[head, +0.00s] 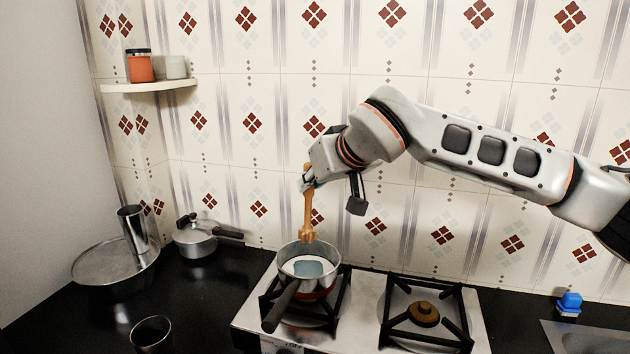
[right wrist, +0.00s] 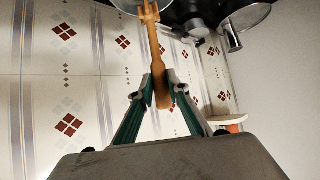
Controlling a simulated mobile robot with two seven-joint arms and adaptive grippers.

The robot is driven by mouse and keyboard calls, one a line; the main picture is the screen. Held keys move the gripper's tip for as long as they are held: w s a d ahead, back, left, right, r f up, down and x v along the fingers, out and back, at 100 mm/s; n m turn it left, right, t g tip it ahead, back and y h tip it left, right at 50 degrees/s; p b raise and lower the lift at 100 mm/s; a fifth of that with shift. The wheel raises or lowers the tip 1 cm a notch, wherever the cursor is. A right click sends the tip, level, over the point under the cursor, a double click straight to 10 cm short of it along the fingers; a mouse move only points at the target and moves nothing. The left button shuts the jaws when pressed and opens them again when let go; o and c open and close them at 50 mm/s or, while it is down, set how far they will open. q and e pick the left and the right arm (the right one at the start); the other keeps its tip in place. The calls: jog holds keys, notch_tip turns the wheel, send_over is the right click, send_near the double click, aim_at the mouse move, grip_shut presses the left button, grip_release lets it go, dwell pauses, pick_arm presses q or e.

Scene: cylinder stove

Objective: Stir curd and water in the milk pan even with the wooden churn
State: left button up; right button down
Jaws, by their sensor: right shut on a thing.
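My right gripper (head: 309,177) is shut on the wooden churn (head: 308,220) near its upper end. The churn hangs nearly upright, with its carved head down, at the rim height or just above the milk pan (head: 281,262). The pan stands on the left burner, its dark handle pointing to the front left. Inside it are white curd and a bluish patch of water (head: 308,269). The right wrist view shows the fingers (right wrist: 164,92) on both sides of the churn's handle (right wrist: 155,45), its head toward the pan. My left gripper is not in view.
The stove's right burner (head: 424,313) is empty. On the left of the counter are a pressure cooker (head: 195,240), a wide steel pan (head: 95,268) with a steel cup, and a tumbler (head: 150,334). A shelf (head: 150,87) holds jars. A blue object (head: 570,303) stands at right.

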jog(key=b, duration=0.3)
send_over(310, 230)
jog(key=s, duration=0.2)
jog(key=shift+w+d+f, duration=0.1)
jog(key=shift+d+f, duration=0.1)
jog(key=shift+f, duration=0.95)
jog(key=shift+d+f, duration=0.15)
jog(key=shift+f, duration=0.95)
jog(key=shift+f+b, duration=1.1)
jog(key=shift+f, duration=1.25)
jog(key=shift+f+b, duration=0.3)
jog(key=shift+f, duration=0.6)
jog(key=shift+d, duration=0.1)
